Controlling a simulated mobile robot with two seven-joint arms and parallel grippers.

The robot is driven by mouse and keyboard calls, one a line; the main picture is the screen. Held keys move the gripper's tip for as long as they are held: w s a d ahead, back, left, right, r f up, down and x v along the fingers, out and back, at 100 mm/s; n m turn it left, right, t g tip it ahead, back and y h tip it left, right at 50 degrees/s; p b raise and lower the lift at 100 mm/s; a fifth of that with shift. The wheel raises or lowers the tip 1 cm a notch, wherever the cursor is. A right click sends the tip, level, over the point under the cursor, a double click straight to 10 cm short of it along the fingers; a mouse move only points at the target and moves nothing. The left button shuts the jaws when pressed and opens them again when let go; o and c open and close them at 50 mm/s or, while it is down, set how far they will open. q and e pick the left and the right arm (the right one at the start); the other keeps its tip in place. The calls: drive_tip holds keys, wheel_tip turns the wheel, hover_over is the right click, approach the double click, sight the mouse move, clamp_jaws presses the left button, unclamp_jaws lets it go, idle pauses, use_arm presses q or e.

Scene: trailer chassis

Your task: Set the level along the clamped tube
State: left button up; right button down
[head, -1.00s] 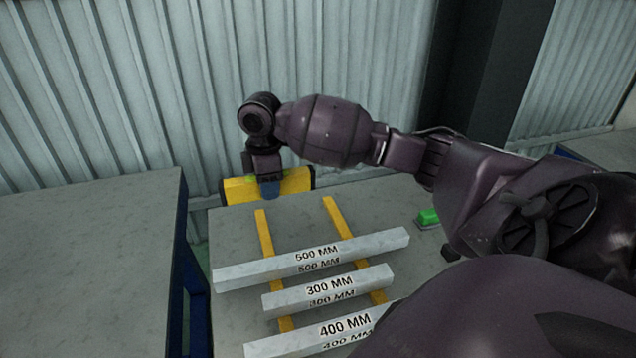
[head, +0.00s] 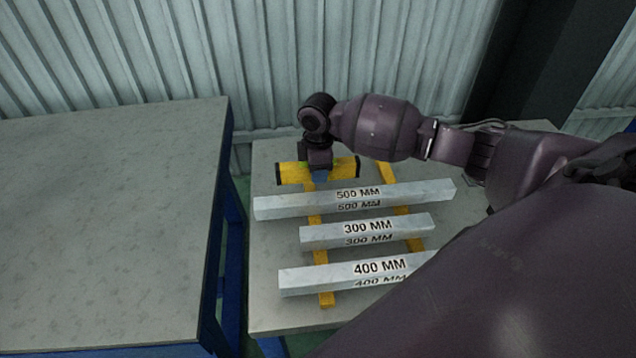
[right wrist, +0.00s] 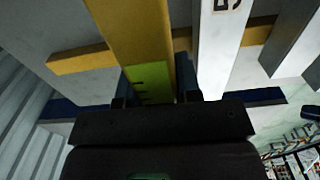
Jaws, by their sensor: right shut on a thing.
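The level is a yellow bar (head: 345,169) with dark ends and a green vial patch; it also shows in the right wrist view (right wrist: 130,35). My right gripper (head: 320,176) is shut on its middle, just behind the 500 MM tube at the bench's far side. In the right wrist view my gripper's fingers (right wrist: 156,90) stand either side of the green patch. Three grey square tubes, marked 500 MM (head: 410,192), 300 MM (head: 318,234) and 400 MM (head: 310,277), lie across two yellow strips. No clamp is visible on them. My left gripper is out of view.
The grey bench (head: 272,308) holds the strips (head: 326,299). A second grey table (head: 110,220) stands at left with a gap between them and has a bare top. A corrugated wall (head: 250,60) rises behind. My right arm hides the bench's right side.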

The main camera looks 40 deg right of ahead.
drive_tip(key=shift+f+b, duration=0.3)
drive_tip(key=shift+f, duration=1.9)
drive_tip(key=c, duration=1.1)
unclamp_jaws()
drive_tip(key=shift+f, duration=0.1)
